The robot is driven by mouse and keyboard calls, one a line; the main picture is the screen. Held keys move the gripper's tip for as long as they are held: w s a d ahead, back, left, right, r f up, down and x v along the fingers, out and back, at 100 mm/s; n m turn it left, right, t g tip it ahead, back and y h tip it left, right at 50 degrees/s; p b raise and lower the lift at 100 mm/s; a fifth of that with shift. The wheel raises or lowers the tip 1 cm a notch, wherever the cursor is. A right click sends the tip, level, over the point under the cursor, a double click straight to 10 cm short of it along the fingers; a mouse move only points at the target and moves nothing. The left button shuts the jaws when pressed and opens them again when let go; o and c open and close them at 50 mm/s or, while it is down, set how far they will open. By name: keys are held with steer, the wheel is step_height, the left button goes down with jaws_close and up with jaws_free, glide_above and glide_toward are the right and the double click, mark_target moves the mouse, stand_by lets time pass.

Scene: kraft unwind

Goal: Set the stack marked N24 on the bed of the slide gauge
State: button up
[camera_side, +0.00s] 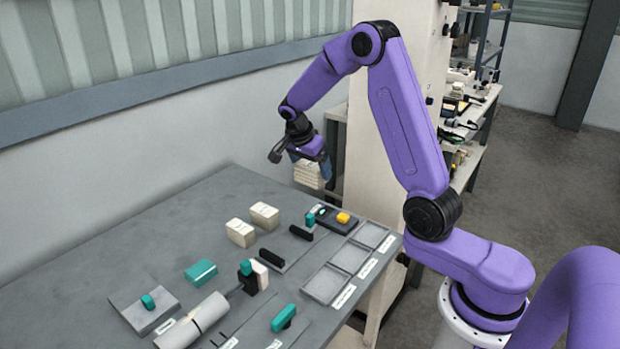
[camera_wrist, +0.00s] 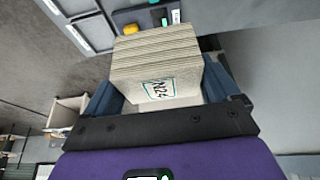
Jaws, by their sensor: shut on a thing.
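My gripper (camera_side: 318,170) is raised above the back right part of the table. It is shut on a cream layered stack (camera_side: 309,174), held clear of the tabletop. In the wrist view the stack (camera_wrist: 158,65) sits between the blue fingers, and its label reads N24. Which fixture is the slide gauge I cannot tell for sure; the labels on the table are too small to read. A black fixture with a teal top (camera_side: 247,276) has a pale block against it. A grey plate with a teal knob (camera_side: 147,302) lies at the left.
Two other cream stacks (camera_side: 240,233) (camera_side: 264,215) stand on the table (camera_side: 190,235). A teal block (camera_side: 201,272), a pale roll (camera_side: 190,322) and a teal handle (camera_side: 284,318) lie nearer. Shallow grey trays (camera_side: 327,284) line the right edge, beside a dark holder with a yellow piece (camera_side: 343,218).

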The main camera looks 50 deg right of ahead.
steer(key=shift+s+a+r+n, duration=0.15)
steer(key=shift+r+n, duration=0.1)
steer(key=shift+n, duration=0.25)
steer(key=n, duration=0.1)
steer(key=n+t, duration=0.1)
steer(key=a+n, duration=0.1)
steer(key=shift+s+f+n+t, duration=0.25)
steer(key=shift+f+n+t, duration=0.05)
steer(key=shift+t, duration=0.1)
steer(key=n, duration=0.2)
steer(key=a+n+t+y, duration=0.1)
steer(key=n, duration=0.1)
steer(key=shift+s+a+f, duration=0.1)
steer(key=shift+s+f, duration=0.1)
steer(key=w+a+n+g+y, duration=0.1)
steer(key=a+n+g+y, duration=0.5)
steer(key=n, duration=2.2)
steer(key=shift+w+a+f+m+t+y, duration=0.1)
steer(key=shift+a+f+t+y, duration=0.35)
steer(key=shift+f, duration=1.7)
steer(key=shift+a+f+m+t+y, duration=0.15)
steer(key=shift+a+f+t, duration=0.35)
steer(key=shift+f, duration=1.7)
steer(key=shift+w+a+f+m+t+y, duration=0.1)
steer(key=shift+a+f+t+y, duration=0.45)
steer(key=shift+f, duration=1.6)
steer(key=shift+d+f+h, duration=0.2)
steer(key=shift+f+h, duration=0.05)
steer(key=shift+f, duration=1.2)
